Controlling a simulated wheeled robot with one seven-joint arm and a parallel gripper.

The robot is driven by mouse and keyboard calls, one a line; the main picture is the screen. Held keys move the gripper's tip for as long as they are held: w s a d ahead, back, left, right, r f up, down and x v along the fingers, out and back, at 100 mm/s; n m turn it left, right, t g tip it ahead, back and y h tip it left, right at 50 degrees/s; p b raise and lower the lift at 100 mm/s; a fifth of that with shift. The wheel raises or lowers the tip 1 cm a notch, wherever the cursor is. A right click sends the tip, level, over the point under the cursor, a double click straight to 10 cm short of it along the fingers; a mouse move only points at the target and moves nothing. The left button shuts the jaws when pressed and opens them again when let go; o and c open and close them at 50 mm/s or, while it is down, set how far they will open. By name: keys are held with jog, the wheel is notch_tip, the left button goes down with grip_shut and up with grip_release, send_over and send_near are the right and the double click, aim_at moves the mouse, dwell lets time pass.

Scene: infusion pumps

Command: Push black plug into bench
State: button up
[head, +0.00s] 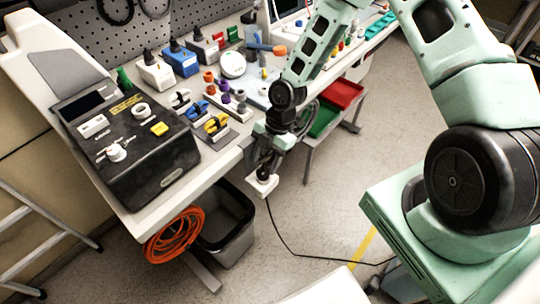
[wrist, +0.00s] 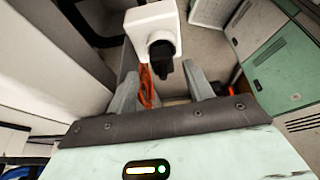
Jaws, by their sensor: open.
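A white block (wrist: 152,22), likely the bench outlet, sits just beyond my fingertips in the wrist view. A dark round part, apparently the black plug (wrist: 163,56), is at its near face; I cannot tell how deep it sits. My gripper (wrist: 159,70) is open, its two grey fingers on either side of the line to the plug, with no visible contact. In the head view my gripper (head: 267,160) is low, off the bench's (head: 222,166) front edge, close to the white block (head: 262,186). The plug is not distinct there.
A thin black cable (head: 275,230) runs from near the block to the floor. An orange cable coil (head: 174,236) hangs under the bench by a grey bin (head: 226,228). The bench top holds a black pump (head: 130,140) and several connectors. Open floor lies to the right.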

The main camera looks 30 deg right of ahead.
jog(key=shift+s+d+f, duration=0.15)
jog(key=shift+d+f, duration=0.1)
jog(key=shift+f, duration=0.2)
jog(key=shift+s+d+f, duration=0.15)
jog(key=shift+d+f, duration=0.05)
jog(key=shift+f, duration=0.25)
jog(key=shift+w+r, duration=0.3)
jog(key=shift+r, duration=0.3)
jog(key=shift+w+r, duration=0.3)
jog(key=shift+r, duration=0.3)
jog(key=v, duration=1.6)
jog(key=shift+r, duration=0.3)
jog(key=s+a+r+m+h, duration=0.1)
jog(key=s+a+r+m, duration=0.2)
jog(key=s, duration=0.4)
jog(key=s+a+r+m+h, duration=0.1)
jog(key=s+a+r+m, duration=0.3)
jog(key=s+a+m, duration=0.2)
jog(key=s+a+r+m+t+h, duration=0.1)
jog(key=s+a+r+m, duration=0.3)
jog(key=s, duration=0.5)
jog(key=shift+a+m+h, duration=0.3)
jog(key=shift+a+m, duration=0.15)
jog(key=shift+m, duration=0.55)
